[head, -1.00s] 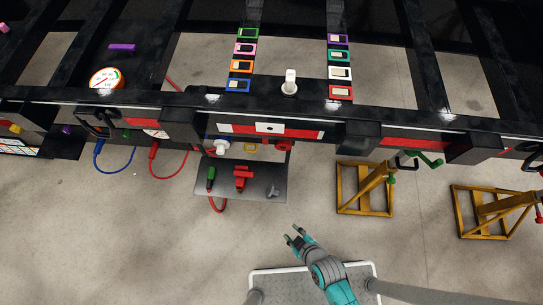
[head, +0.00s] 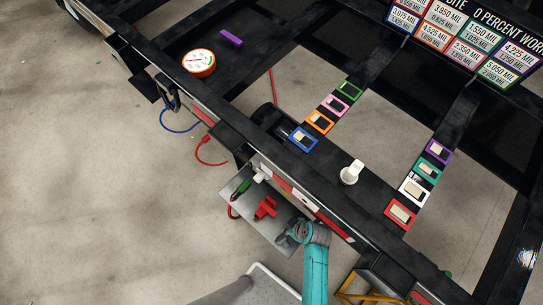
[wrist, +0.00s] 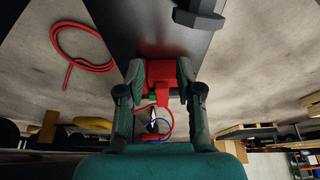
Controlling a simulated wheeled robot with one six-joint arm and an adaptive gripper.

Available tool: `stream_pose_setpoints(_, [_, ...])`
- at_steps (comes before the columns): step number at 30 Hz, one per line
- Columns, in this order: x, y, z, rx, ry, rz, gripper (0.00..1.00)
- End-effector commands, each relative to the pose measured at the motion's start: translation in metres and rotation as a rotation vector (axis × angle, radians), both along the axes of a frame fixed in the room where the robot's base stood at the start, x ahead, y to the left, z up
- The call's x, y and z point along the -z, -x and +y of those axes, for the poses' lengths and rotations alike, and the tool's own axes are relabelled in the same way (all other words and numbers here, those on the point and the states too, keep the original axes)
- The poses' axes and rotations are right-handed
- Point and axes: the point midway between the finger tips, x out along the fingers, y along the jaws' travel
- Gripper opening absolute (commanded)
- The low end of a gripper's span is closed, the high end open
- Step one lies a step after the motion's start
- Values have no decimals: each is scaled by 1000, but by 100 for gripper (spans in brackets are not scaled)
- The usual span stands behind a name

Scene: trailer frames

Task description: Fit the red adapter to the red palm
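The red adapter (head: 266,207) rests on the grey shelf (head: 262,234) below the trailer's edge. My gripper (head: 288,236) is at the right end of this shelf, beside the adapter with a small gap in the head view. In the wrist view my gripper (wrist: 160,75) has its fingers apart, one on each side of the red adapter (wrist: 160,72). It looks open, and I cannot tell whether the fingers touch the adapter. I cannot pick out the red palm clearly now; the trailer edge and my arm cover part of that area.
A green part (head: 240,187) lies on the shelf left of the adapter. A white fitting (head: 259,176) sits behind it. The black trailer beam (head: 333,208) runs close above the shelf. Red (head: 209,155) and blue (head: 176,122) hoses hang at left. A yellow stand (head: 366,291) is at lower right.

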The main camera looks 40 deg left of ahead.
Motion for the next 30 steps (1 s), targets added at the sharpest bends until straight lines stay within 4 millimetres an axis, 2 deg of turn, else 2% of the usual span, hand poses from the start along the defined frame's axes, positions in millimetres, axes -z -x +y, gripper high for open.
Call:
stream_pose_setpoints(9, [0,-1,4,0,0,-1,35])
stream_pose_setpoints(21, [0,-5,66,-1,-1,-2,35])
stream_pose_setpoints(25, [0,-6,77,1,0,-2,35])
stream_pose_setpoints(30, [0,-6,79,3,1,-1,35])
